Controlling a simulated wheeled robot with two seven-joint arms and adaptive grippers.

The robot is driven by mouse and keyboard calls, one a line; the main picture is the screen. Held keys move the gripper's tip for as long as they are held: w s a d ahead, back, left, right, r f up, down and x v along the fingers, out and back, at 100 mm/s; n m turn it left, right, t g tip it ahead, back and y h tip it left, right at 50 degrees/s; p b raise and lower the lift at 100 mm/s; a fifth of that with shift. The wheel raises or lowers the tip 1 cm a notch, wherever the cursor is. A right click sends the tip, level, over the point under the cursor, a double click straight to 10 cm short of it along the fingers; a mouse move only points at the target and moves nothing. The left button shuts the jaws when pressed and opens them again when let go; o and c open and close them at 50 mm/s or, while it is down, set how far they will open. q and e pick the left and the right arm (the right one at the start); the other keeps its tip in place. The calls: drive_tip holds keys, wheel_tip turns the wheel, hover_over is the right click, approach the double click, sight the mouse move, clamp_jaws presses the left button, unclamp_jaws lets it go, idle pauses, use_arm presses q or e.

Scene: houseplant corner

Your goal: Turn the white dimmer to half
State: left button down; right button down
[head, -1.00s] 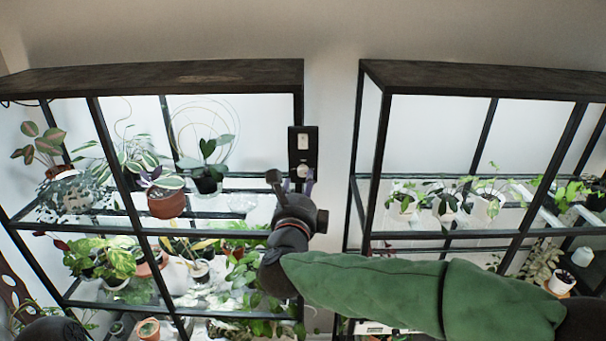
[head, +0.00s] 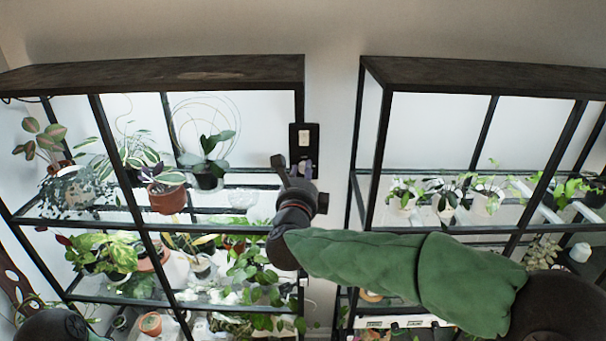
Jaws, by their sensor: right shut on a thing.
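A black wall plate (head: 314,146) is fixed to the wall between the two shelf racks. A pale rocker switch (head: 304,138) shows in its upper half. The white dimmer is on the lower half and is hidden behind my right gripper (head: 295,166), so its turn position cannot be read. My right gripper is up against the lower plate, shut on the dimmer, with its fingers pointing up and toward the wall. My left gripper is not in view.
A black rack (head: 200,76) with several potted plants stands left of the plate, its post close to my right gripper. Another rack (head: 480,78) with plants stands to the right. Bare wall (head: 338,130) lies between them.

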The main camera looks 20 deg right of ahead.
drive_tip(key=shift+f+n, duration=0.1)
drive_tip(key=shift+n, duration=0.3)
drive_tip(key=n+b, duration=0.1)
drive_tip(key=n, duration=0.1)
drive_tip(key=shift+d+n, duration=0.1)
drive_tip(key=shift+n, duration=0.3)
drive_tip(key=n, duration=0.4)
drive_tip(key=shift+n+t, duration=0.3)
drive_tip(key=shift+n, duration=0.1)
drive_tip(key=n, duration=0.4)
drive_tip(key=shift+d+n+p, duration=0.1)
drive_tip(key=shift+n+p, duration=0.3)
drive_tip(key=n, duration=0.1)
drive_tip(key=n+p, duration=0.1)
drive_tip(key=n, duration=0.1)
drive_tip(key=n+y, duration=0.1)
drive_tip(key=n, duration=0.1)
drive_tip(key=shift+r+t+p, duration=0.25)
drive_tip(key=shift+t+p, duration=0.05)
drive_tip(key=shift+t, duration=0.1)
drive_tip(key=shift+n, duration=0.4)
drive_tip(key=c, duration=1)
unclamp_jaws()
drive_tip(key=shift+c, duration=0.2)
drive_tip(key=shift+f, duration=0.1)
